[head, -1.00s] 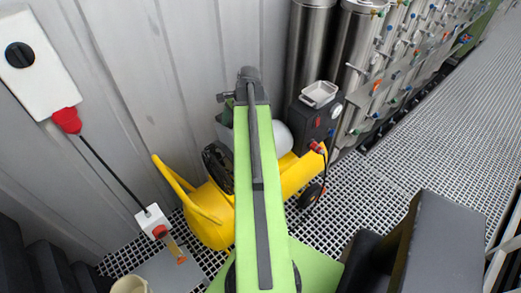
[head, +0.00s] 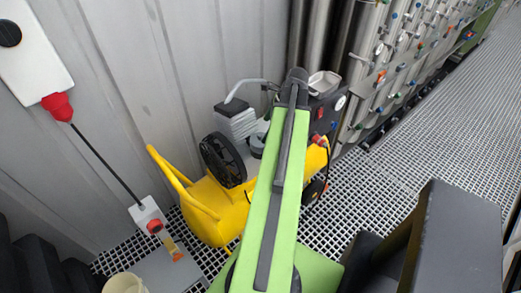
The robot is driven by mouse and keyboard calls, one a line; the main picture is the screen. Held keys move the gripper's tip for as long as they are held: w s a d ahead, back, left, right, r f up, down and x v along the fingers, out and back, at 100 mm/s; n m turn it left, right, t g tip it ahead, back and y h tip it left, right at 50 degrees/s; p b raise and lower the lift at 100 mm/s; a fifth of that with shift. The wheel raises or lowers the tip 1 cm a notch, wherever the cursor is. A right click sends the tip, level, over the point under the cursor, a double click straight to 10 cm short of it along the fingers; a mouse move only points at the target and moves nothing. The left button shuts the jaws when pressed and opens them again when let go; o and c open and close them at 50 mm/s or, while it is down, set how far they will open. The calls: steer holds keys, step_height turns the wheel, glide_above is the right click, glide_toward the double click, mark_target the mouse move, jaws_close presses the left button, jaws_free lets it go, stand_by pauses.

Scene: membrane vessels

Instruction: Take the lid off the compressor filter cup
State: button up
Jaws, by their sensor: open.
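The yellow compressor (head: 212,212) stands on the grating by the wall, with a dark flywheel (head: 222,160) and a grey finned cylinder head (head: 237,122) on top. A small dark rounded part (head: 257,145) shows beside the head at the left edge of my green arm. I cannot tell whether it is the filter cup or its lid. My arm reaches up across the compressor and covers part of its top. The dark arm end is above and right of the head. My gripper's jaws are hidden behind the arm, so they do not show.
A black control box with a gauge (head: 340,102) and a metal tray (head: 324,84) stand right of the arm end. Steel vessels (head: 345,40) rise behind. A red plug and cable (head: 58,106) hang at left. Grating (head: 425,130) at right is clear.

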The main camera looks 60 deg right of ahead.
mark_target(258, 140)
steer(key=b+x, duration=0.2)
steer(key=x, duration=0.2)
steer(key=shift+s+f, duration=0.1)
steer(key=b+x, duration=0.5)
steer(key=shift+w+f, duration=0.15)
steer(key=shift+w, duration=0.05)
steer(key=shift+r, duration=0.2)
steer(key=c, duration=1.4)
steer(key=shift+r+p, duration=0.5)
steer(key=shift+p, duration=0.1)
step_height(258, 140, up, 4)
steer(key=p, duration=0.4)
steer(key=s+d+r+p, duration=0.6)
steer(key=s+d, duration=0.1)
steer(key=d, duration=0.2)
steer(key=shift+s, duration=0.25)
